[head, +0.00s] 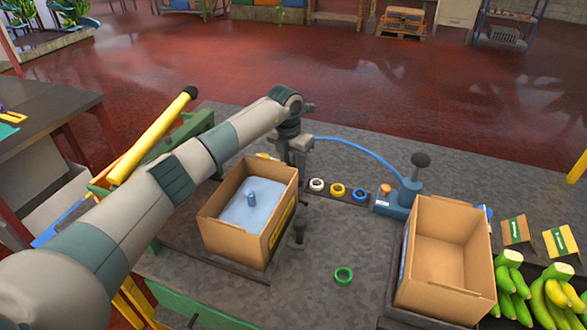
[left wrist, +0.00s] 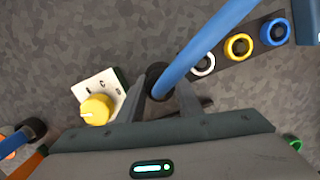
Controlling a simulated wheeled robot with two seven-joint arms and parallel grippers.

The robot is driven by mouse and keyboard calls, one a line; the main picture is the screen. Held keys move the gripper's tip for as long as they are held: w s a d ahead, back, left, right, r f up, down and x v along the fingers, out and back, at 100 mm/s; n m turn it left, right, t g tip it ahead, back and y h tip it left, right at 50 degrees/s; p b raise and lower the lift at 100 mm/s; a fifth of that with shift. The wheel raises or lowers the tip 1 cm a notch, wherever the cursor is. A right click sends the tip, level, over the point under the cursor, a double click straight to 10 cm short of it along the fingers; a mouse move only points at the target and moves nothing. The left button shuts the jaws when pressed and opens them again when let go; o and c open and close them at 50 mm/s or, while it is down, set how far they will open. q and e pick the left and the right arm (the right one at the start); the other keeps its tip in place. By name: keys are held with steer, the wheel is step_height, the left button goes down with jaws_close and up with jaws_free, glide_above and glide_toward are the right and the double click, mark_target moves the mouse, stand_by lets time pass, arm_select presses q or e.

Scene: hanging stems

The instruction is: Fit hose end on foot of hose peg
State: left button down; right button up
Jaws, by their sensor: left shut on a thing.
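My left gripper (head: 291,150) is shut on the black end (left wrist: 155,78) of the blue hose (head: 358,150), above the grey mat. In the left wrist view the hose end sits between the two fingers (left wrist: 160,92), and the hose (left wrist: 208,35) runs to the upper right. Its other end meets a blue pump-like unit (head: 398,198) with a dark knob on top. A short dark post (head: 298,233) stands beside the left cardboard box; I cannot tell if it is the hose peg. What lies under the gripper is hidden. My right gripper is not in view.
The left box (head: 281,232) holds a pale blue insert with a short post. An open, empty box (head: 447,240) stands at right. White, yellow and blue rings (head: 338,190) lie in a row; a green ring (head: 343,276) lies nearer. A yellow knob (left wrist: 96,109) is left of the gripper.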

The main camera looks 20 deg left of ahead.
arm_select(q)
steer(key=shift+s+a+f+b, duration=0.15)
steer(key=shift+a+f+b, duration=0.2)
steer(key=shift+f+b, duration=0.35)
steer(key=c, duration=0.8)
jaws_free()
steer(key=shift+r+p, duration=0.3)
steer(key=shift+r, duration=0.05)
steer(key=shift+d+r, duration=0.1)
steer(key=shift+r, duration=0.35)
steer(key=shift+w+d+r+p, duration=0.2)
steer(key=shift+d+r+p, duration=0.05)
steer(key=shift+r+p, duration=0.45)
steer(key=shift+r, duration=0.1)
steer(key=shift+r, duration=0.15)
